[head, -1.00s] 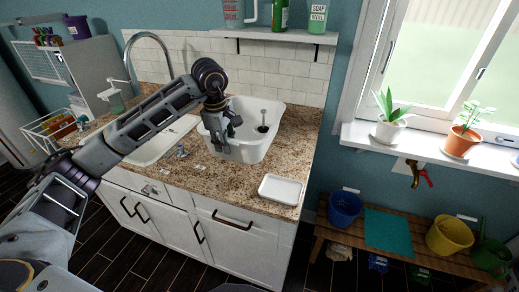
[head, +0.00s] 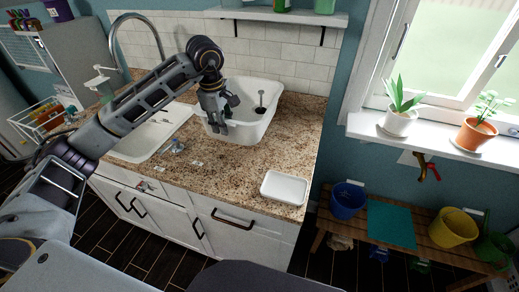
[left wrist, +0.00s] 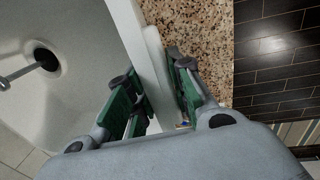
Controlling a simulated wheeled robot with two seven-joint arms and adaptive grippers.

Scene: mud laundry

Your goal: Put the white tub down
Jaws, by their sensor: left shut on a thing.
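The white tub (head: 255,130) is at the back of the granite counter (head: 225,165), right of the white sink basin (head: 150,140). It looks upright, but I cannot tell whether its base touches the counter. My left gripper (head: 223,122) is at the tub's near left side. In the left wrist view my left gripper (left wrist: 152,75) has its green-padded fingers on both sides of the tub wall (left wrist: 133,30), shut on it. A grey rod and a dark round fitting (left wrist: 45,58) show inside the tub. My right gripper is not in view.
A small white tray (head: 285,187) lies near the counter's front right corner. The tap (head: 140,18) arches behind the sink. A shelf (head: 290,16) with bottles hangs above. The counter between tub and tray is clear. A bench (head: 410,235) with buckets stands at the right.

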